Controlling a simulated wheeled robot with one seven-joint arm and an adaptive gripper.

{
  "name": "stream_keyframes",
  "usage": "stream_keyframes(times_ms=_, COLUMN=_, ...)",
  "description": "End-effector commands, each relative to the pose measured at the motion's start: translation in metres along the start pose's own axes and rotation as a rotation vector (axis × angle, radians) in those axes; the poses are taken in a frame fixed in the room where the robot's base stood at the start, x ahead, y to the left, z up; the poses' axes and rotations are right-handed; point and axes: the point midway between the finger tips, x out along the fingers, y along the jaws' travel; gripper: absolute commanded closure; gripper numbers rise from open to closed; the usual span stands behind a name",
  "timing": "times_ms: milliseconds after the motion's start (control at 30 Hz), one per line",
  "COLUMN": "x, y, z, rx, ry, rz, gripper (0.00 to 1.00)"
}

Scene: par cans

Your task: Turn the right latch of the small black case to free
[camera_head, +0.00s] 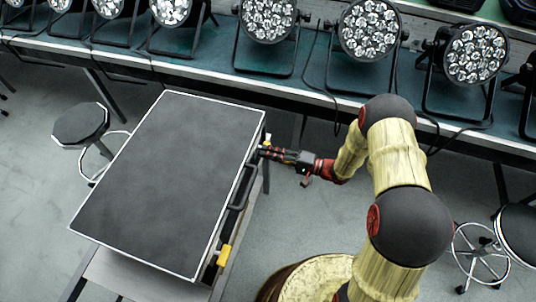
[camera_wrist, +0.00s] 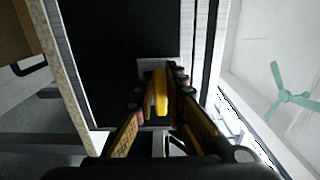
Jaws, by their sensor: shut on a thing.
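The small black case (camera_head: 165,185) lies flat with its lid down, a dark panel with silver edges, on a grey-topped stand. Its front side, with a dark handle (camera_head: 238,188), faces my arm. One yellow latch (camera_head: 223,257) shows at the near end of that side. My gripper (camera_head: 265,152) is at the other latch, near the far corner. In the wrist view this yellow latch (camera_wrist: 160,92) stands between my fingertips (camera_wrist: 162,88), against a pale plate on the dark side. My gripper is shut on it. The fingers partly hide the latch.
A long bench (camera_head: 310,92) with several par cans (camera_head: 370,28) runs behind the case. A round stool (camera_head: 81,124) stands left of the case, and another (camera_head: 518,232) at the far right. Grey floor is open between case and bench.

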Motion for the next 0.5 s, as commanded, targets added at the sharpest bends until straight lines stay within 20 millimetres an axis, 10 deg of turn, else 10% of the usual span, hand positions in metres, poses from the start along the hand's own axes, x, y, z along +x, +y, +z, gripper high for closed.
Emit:
stream_keyframes(times_ms=433, x=-0.0003, y=0.0022, z=0.0014, rx=-0.007, ry=-0.001, rz=0.003, gripper=1.00)
stream_keyframes(times_ms=500, x=-0.0003, y=0.0022, z=0.0014, rx=-0.007, ry=-0.001, rz=0.003, gripper=0.85)
